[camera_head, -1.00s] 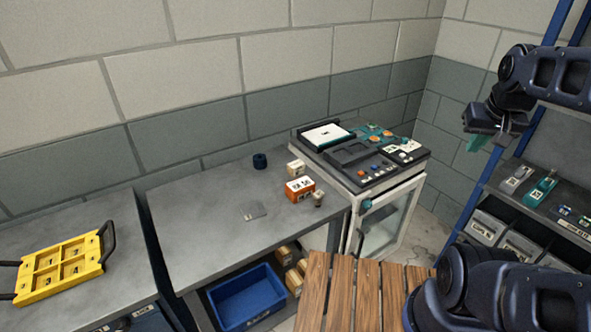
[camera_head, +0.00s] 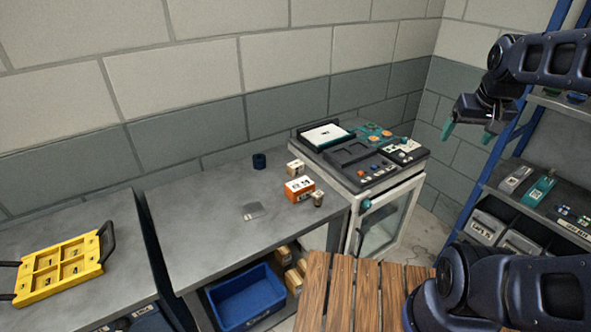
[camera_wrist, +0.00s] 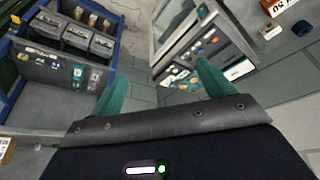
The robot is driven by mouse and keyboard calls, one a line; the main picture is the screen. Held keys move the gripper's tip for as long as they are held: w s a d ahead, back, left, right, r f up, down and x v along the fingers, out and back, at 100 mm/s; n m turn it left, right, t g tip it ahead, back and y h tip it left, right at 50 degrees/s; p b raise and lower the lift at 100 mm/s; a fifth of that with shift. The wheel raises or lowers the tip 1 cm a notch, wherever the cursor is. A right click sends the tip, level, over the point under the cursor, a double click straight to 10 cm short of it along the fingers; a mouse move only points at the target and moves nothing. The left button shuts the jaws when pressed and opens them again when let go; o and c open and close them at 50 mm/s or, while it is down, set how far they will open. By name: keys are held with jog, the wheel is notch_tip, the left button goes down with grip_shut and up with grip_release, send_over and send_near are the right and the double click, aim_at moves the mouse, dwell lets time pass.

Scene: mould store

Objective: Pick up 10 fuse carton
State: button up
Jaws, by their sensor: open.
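An orange and white carton (camera_head: 300,190) stands on the grey bench near its right end. Its printed label is too small to read surely. A small cream carton (camera_head: 296,168) stands just behind it, and a small brown piece (camera_head: 318,199) is at its front right. I cannot tell which of these is the 10 fuse carton. My gripper (camera_head: 468,134) is raised at the right, well away from the cartons, with its teal fingers apart and empty. In the wrist view its fingers (camera_wrist: 163,90) are spread with nothing between them.
A control panel unit (camera_head: 360,155) on a white cabinet adjoins the bench's right end. A dark blue ring (camera_head: 260,161) and a flat grey plate (camera_head: 253,211) lie on the bench (camera_head: 195,220). A yellow tray (camera_head: 60,268) is at left, a wooden slatted top (camera_head: 345,295) in front, shelving (camera_head: 520,215) at right.

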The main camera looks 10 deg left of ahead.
jog(key=w+a+n+g, duration=0.1)
jog(key=w+a+n, duration=0.2)
jog(key=w+a, duration=0.75)
jog(key=n+g, duration=0.3)
jog(key=n, duration=0.3)
send_over(296, 164)
notch_tip(296, 164, down, 22)
jog(key=f, duration=0.6)
jog(key=shift+w+a+f, duration=0.1)
jog(key=shift+w+a, duration=0.2)
jog(key=shift+s+d+f, duration=0.1)
jog(key=shift+s+f, duration=0.05)
jog(key=shift+f, duration=1.15)
jog(key=shift+s+d+f, duration=0.1)
jog(key=shift+f, duration=1.15)
jog(key=shift+c, duration=0.2)
jog(key=c, duration=1.1)
